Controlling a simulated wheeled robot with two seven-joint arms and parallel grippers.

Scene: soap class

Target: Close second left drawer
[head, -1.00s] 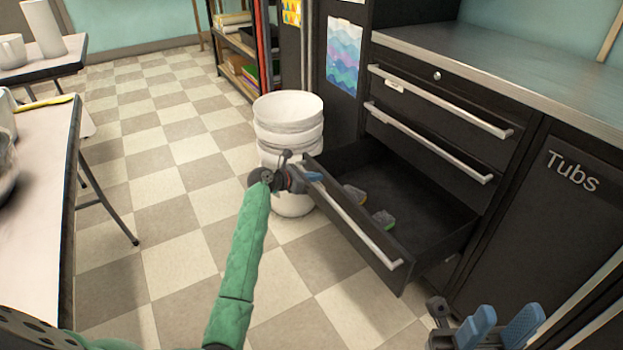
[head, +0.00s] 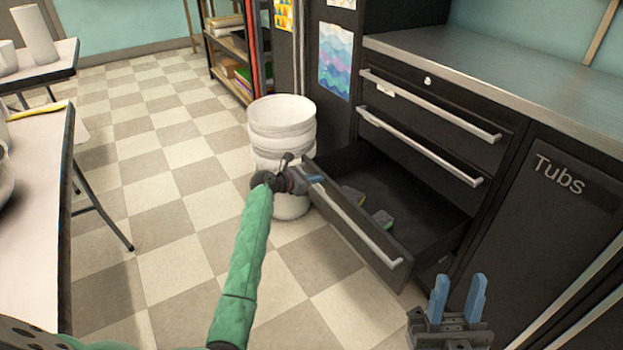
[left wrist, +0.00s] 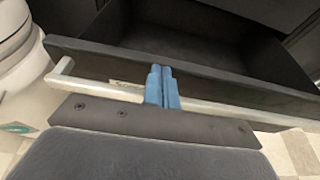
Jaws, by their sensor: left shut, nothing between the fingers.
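The open black drawer (head: 360,217) is the lowest of the stack left of the "Tubs" door, pulled well out. It also shows in the left wrist view (left wrist: 230,82). Its silver handle (head: 370,238) runs along the front. My left gripper (head: 315,179) is at the left part of this front. In the left wrist view its blue fingers (left wrist: 161,72) are together and overlap the handle and front panel; I cannot tell if they touch. The two drawers above (head: 430,110) are closed. My right gripper (head: 457,297) is open and empty at the bottom right.
Small sponge-like items (head: 382,218) lie in the open drawer. A stack of white buckets (head: 281,115) stands on the floor close to the drawer's left end. A white table (head: 35,200) is at the left. The checkered floor between is clear.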

